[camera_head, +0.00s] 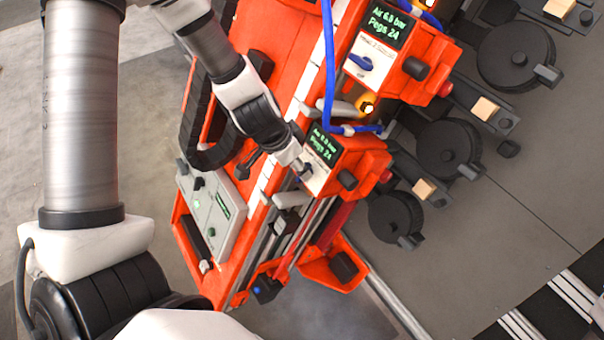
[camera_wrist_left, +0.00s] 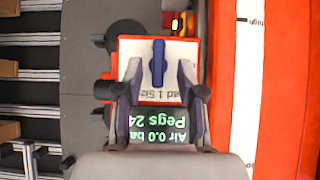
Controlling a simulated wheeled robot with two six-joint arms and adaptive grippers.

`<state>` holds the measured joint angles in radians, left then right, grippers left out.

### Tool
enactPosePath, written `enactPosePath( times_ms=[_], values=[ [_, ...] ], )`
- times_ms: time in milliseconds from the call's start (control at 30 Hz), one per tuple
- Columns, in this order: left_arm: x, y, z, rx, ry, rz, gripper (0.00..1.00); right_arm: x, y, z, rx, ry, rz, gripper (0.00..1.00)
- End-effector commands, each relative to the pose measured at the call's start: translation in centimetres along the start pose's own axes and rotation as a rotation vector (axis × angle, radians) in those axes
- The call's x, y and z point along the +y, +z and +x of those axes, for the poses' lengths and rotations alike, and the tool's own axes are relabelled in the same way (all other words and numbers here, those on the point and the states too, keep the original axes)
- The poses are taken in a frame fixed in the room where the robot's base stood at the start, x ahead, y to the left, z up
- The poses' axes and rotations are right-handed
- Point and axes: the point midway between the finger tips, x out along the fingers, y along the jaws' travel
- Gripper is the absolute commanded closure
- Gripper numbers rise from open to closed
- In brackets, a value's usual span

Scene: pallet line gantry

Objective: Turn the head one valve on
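The head one unit (camera_head: 349,165) is an orange box with a dark display. In the left wrist view its white label plate (camera_wrist_left: 126,48) partly reads "ad 1", and its display (camera_wrist_left: 158,124) reads "Air 0.0 bar, Pegs 24". The blue valve handle (camera_wrist_left: 158,62) lies lengthwise in that view. My left gripper (camera_wrist_left: 160,74) is open, one finger on each side of the handle, with gaps between. In the head view my left gripper (camera_head: 299,168) is at the label plate and hides most of the handle. My right gripper is not in view.
A second, similar head (camera_head: 428,45) with its own blue handle (camera_head: 361,62) stands farther up. A blue hose (camera_head: 329,70) runs between them. A grey control panel (camera_head: 212,212) is on the orange gantry. Black round parts and wooden blocks (camera_head: 424,190) lie to the right.

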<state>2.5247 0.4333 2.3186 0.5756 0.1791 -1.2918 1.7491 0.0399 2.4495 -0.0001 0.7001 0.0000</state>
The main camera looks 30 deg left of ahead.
Motion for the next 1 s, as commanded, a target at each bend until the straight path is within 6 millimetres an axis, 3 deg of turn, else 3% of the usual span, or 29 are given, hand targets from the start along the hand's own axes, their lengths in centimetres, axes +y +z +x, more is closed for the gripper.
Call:
enactPosePath(
  times_ms=[33,100,433,467,567,1000],
  values=[
    [-0.03,0.31,1.59,0.0,-0.002,0.003,0.61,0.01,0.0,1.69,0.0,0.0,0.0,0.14],
    [-0.03,0.21,2.21,0.001,-0.001,0.001,0.61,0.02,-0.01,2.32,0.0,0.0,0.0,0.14],
    [0.0,-0.03,2.37,0.0,0.0,0.001,0.61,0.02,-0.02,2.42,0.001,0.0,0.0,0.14],
    [0.0,-0.03,2.37,0.0,0.0,0.001,0.65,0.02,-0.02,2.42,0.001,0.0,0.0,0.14],
    [0.0,-0.02,2.38,-0.001,0.0,0.001,1.0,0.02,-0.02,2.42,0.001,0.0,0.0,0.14],
    [-0.03,-0.08,2.28,0.001,0.018,-0.023,1.0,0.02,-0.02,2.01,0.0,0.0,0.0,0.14]
  ],
)
